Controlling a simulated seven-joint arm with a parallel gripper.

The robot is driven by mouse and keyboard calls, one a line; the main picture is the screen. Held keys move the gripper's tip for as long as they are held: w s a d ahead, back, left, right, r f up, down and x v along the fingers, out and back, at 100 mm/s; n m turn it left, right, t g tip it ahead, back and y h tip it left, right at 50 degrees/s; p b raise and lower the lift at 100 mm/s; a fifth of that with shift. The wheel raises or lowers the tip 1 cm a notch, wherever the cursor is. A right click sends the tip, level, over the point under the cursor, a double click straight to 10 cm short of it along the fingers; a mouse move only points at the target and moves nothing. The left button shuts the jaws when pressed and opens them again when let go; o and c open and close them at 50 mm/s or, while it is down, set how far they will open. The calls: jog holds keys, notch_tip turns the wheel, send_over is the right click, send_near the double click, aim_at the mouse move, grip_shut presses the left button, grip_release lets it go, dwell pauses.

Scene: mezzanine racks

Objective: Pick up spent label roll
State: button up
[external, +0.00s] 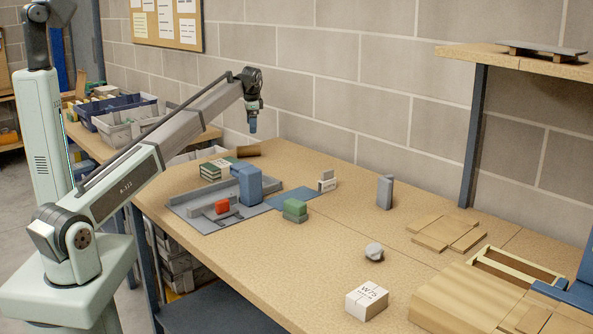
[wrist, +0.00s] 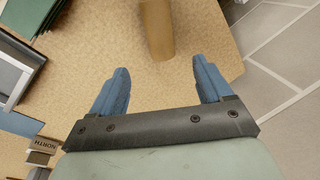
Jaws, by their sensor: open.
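A brown, tube-like or block-like piece (wrist: 157,28) stands or lies on the table ahead of my fingers in the wrist view. It appears as a small brown piece (external: 247,151) near the wall in the external view. A small grey-white rounded object (external: 374,252) lies alone on the front middle of the table. I cannot tell for sure which of these is the spent label roll. My gripper (external: 253,122) hangs above the back left of the table, near the brown piece. In the wrist view its blue fingers (wrist: 162,68) are apart with nothing between them.
A grey tray (external: 189,216) holds a red item (external: 222,206) and a blue block (external: 249,185). Green books (external: 213,169) lie behind it. Green blocks (external: 295,211), a grey block (external: 385,192) and a white box (external: 366,301) stand on the table. The block wall is close behind.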

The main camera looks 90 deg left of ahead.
aim_at(250, 146)
jog(key=f, duration=0.4)
jog(key=a+f, duration=0.1)
jog(key=f, duration=0.1)
jog(key=shift+s+a+f, duration=0.1)
jog(key=shift+s+f, duration=0.1)
jog(key=shift+f, duration=0.1)
jog(key=shift+s+a+f, duration=0.15)
jog(key=shift+f, duration=0.65)
jog(key=shift+s+a+f, duration=0.15)
jog(key=shift+f, duration=0.7)
jog(key=shift+s+a+f, duration=0.15)
jog(key=shift+f, duration=0.65)
jog(key=c, duration=1.1)
